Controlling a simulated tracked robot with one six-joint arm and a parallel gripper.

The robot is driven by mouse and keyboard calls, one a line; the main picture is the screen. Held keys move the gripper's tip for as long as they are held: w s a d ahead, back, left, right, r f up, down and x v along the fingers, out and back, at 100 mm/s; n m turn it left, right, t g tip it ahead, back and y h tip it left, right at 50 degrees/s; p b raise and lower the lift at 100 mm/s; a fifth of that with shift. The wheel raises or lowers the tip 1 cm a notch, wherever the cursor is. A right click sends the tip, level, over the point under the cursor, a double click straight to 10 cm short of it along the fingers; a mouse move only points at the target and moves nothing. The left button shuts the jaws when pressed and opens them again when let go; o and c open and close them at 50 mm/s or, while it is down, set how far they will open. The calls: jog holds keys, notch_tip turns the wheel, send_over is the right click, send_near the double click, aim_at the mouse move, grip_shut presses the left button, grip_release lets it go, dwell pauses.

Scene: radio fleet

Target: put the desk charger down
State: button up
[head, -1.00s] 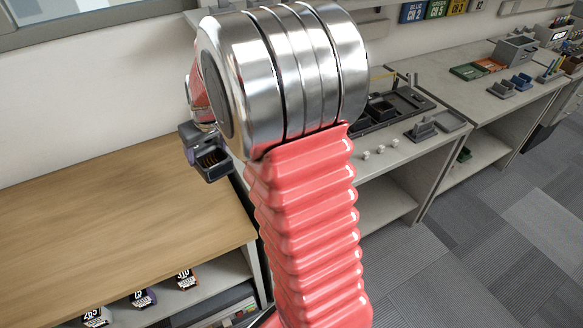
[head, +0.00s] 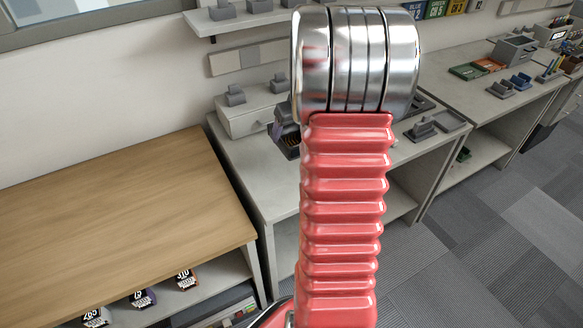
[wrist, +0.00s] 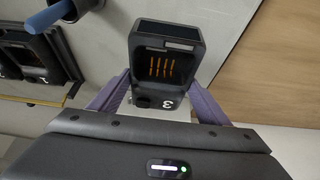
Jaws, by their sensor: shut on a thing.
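The desk charger (wrist: 163,62) is a dark grey cradle with brass contacts in its pocket and a white 3 on its front. My gripper (wrist: 158,84) is shut on it, with a purple finger on each side. In the head view the charger (head: 287,141) shows at the left of my arm's metal joint, over the grey bench (head: 262,172). My arm hides part of it and most of my gripper. I cannot tell how high it is above the bench.
A wooden desk (head: 110,215) stands left, with several radios on its lower shelf. A light drawer box (head: 250,116) sits at the bench's back. In the wrist view, numbered chargers (wrist: 35,65) and a blue-handled object (wrist: 34,18) lie left. The bench's front left looks clear.

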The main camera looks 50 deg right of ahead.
jog(key=shift+f, duration=3.1)
jog(key=shift+f, duration=1.85)
jog(key=shift+f, duration=0.1)
jog(key=o, duration=1.3)
